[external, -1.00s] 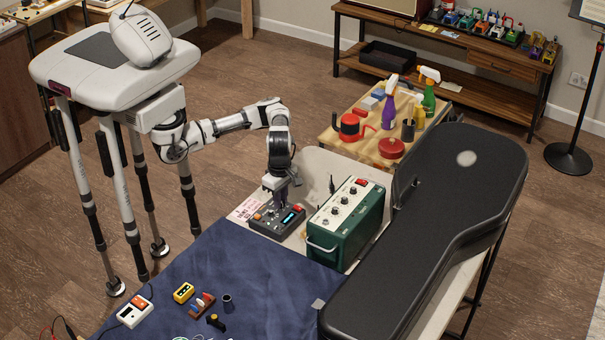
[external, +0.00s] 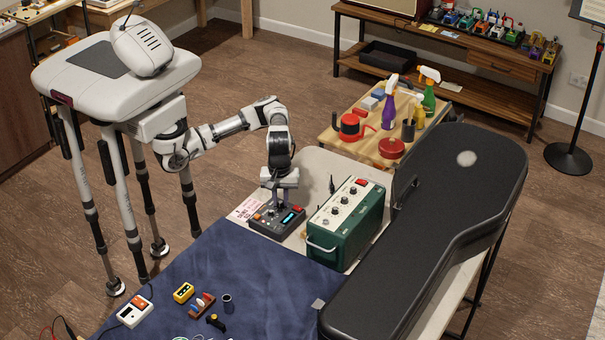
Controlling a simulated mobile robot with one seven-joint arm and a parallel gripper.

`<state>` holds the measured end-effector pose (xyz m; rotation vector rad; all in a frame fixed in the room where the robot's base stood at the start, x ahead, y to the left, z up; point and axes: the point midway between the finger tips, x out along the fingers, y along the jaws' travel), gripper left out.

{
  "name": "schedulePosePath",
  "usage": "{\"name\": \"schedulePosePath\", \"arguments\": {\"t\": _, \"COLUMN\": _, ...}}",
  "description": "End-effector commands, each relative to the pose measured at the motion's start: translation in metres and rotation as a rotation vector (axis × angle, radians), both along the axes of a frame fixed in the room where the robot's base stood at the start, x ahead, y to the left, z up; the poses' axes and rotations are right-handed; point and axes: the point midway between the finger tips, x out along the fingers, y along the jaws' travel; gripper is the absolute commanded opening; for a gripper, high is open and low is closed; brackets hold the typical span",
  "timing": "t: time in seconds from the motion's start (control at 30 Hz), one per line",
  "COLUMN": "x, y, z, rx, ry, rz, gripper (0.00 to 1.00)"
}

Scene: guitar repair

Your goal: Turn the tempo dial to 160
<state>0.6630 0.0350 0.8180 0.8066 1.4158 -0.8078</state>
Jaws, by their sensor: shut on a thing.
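A dark grey box with a small lit blue display and orange-red buttons (external: 268,226) sits on the pale table top, beside the green amplifier-like unit. It appears to be the device with the tempo dial. My gripper (external: 280,204) points straight down over the top of this box, its fingers at the box's upper face. The fingers are shut on what appears to be the dial. The dial itself is hidden by the fingers, and the number on the display is too small to read.
A green unit with knobs and a handle (external: 345,228) stands close on the right. A black guitar case (external: 440,220) lies beyond it. A printed card (external: 243,209) lies left of the box. A blue cloth (external: 235,270) with small tools covers the front.

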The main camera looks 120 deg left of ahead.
Motion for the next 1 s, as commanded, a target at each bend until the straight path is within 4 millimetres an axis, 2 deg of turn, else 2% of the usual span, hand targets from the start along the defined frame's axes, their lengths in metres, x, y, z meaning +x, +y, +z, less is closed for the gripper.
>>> {"name": "schedulePosePath", "arguments": {"t": 1.0, "x": -0.0007, "y": -0.0003, "z": 0.0003, "rx": 0.0, "ry": -0.001, "rz": -0.956, "gripper": 0.0}}
